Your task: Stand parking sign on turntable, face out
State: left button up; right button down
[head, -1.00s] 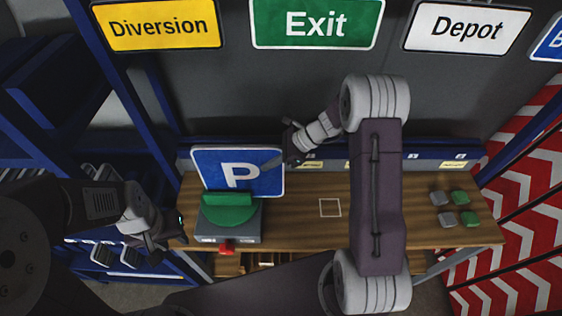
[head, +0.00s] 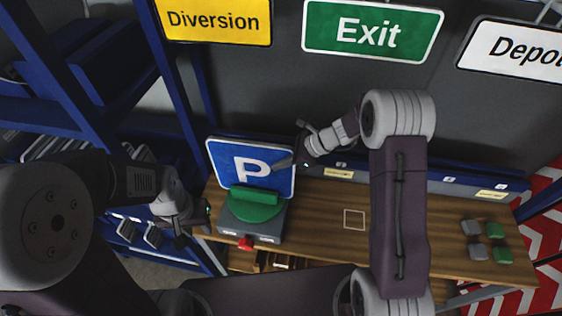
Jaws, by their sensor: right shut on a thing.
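The parking sign (head: 231,163), a blue plate with a white P and white border, is upright with its printed face toward me. It is at or just behind the turntable, a green disc (head: 243,213) with a raised green bar (head: 254,196) on a grey base (head: 267,228). The bar hides the sign's lower edge, so I cannot tell whether it rests on the disc. My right gripper (head: 293,163) is shut on the sign's right edge. My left gripper (head: 200,217) is left of the turntable, apart from it; its finger opening is unclear.
The wooden table (head: 325,230) has a white square outline (head: 354,219) and clear room in its middle. Grey and green blocks (head: 494,229) lie at the right. A blue rack (head: 107,120) stands left. Diversion (head: 215,21), Exit (head: 371,31) and Depot signs (head: 515,53) hang behind.

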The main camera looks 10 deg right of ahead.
jog(key=shift+f+b, duration=0.45)
jog(key=c, duration=1.3)
grip_release()
jog(key=b+v, duration=0.2)
jog(key=v, duration=0.7)
